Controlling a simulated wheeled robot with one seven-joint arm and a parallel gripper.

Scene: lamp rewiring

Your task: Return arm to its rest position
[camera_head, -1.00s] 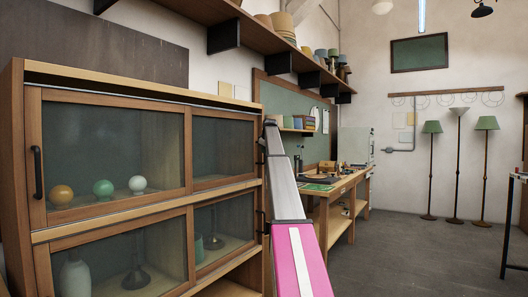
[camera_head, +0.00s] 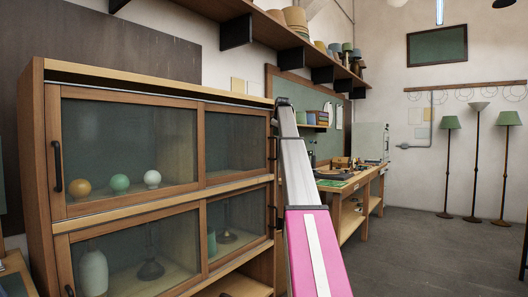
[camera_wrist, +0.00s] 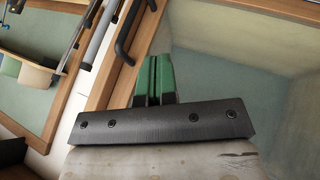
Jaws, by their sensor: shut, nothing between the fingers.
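My arm reaches up and forward beside the right end of the wooden display cabinet (camera_head: 150,198) in the head view. My gripper shows in the wrist view, with its two green fingers (camera_wrist: 154,80) closed together and nothing between them. In that view the fingers lie in front of the cabinet's glass panel and wooden frame (camera_wrist: 128,75), close to a dark door handle (camera_wrist: 130,30). I cannot tell whether they touch. The gripper itself cannot be made out in the head view.
Glass doors close the cabinet, with several coloured globes (camera_head: 120,183) inside. A workbench (camera_head: 350,187) with tools stands beyond my arm. A shelf (camera_head: 255,20) runs overhead. Floor lamps (camera_head: 476,160) stand at the far wall, and the grey floor (camera_head: 415,240) between is clear.

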